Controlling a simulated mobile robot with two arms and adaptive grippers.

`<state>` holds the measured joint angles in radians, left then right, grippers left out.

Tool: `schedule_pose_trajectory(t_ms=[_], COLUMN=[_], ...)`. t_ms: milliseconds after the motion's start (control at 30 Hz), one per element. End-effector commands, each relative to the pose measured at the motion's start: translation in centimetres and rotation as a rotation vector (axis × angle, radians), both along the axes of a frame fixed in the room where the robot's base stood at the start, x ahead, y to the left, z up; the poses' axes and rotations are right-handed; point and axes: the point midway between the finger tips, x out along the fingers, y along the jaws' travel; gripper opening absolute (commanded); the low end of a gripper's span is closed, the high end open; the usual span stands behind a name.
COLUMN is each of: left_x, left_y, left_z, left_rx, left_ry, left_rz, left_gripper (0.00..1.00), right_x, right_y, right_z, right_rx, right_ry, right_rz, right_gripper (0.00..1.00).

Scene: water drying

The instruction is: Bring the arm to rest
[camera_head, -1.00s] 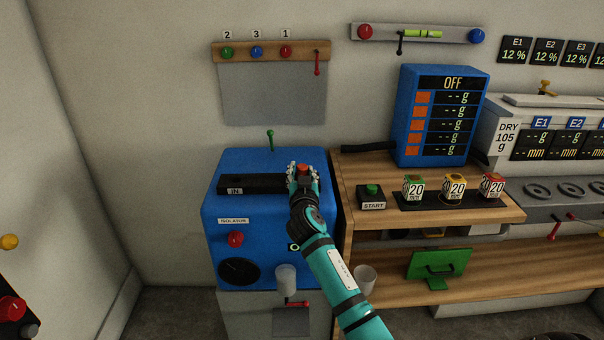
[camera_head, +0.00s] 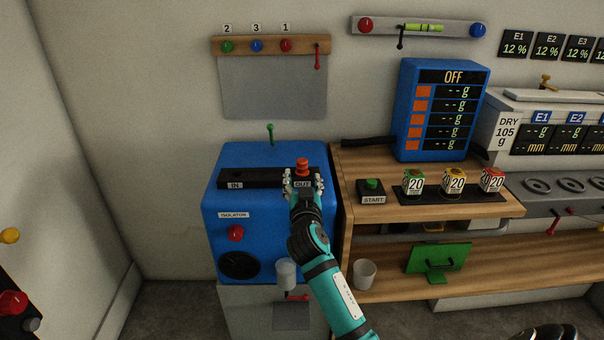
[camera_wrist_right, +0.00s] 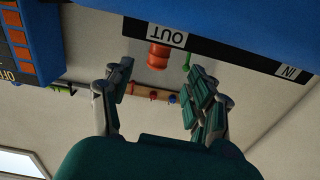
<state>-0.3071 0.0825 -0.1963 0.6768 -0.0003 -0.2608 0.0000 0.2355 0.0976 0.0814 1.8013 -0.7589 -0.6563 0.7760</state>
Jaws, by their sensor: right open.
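My right gripper (camera_head: 303,177) is open and empty in front of the OUT end of the black strip (camera_head: 250,178) on the blue isolator machine (camera_head: 270,222). A red-topped piece (camera_head: 302,164) stands at the OUT end, just beyond the fingertips. In the right wrist view, the open fingers (camera_wrist_right: 160,72) point toward this red piece (camera_wrist_right: 158,56) beside the OUT label, with a gap between them and it. My right arm reaches up from the bottom of the head view. My left gripper is not in view.
To the right, a wooden bench (camera_head: 440,205) bears a START button (camera_head: 372,190) and several small labelled containers. A white cup (camera_head: 364,273) stands on the lower shelf near my arm. Another cup (camera_head: 286,273) is at the machine's front. A green lever (camera_head: 270,134) rises behind the machine.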

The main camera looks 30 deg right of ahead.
Motion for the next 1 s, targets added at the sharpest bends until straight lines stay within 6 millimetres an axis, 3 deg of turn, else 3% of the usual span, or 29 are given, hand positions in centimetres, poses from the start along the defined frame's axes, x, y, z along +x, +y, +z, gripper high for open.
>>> schedule_pose_trajectory(t_ms=[200, 767, 867, 1000], left_x=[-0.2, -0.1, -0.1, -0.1], left_y=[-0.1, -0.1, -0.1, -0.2], left_z=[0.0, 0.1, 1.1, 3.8], left_rx=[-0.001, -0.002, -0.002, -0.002], left_ry=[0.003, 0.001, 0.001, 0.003], left_rz=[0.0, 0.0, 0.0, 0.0], left_gripper=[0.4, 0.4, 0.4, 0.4], right_x=[-1.1, -1.1, -1.1, -1.1], right_y=[0.6, 0.6, 0.6, 0.6], right_z=[0.0, 0.2, 1.1, 3.9], right_rx=[0.001, 0.0, 0.0, 0.0], right_ry=[0.0, 0.0, -0.001, -0.001], right_rz=[-0.002, -0.001, -0.001, -0.001], right_gripper=[0.57, 0.57, 0.57, 0.57])
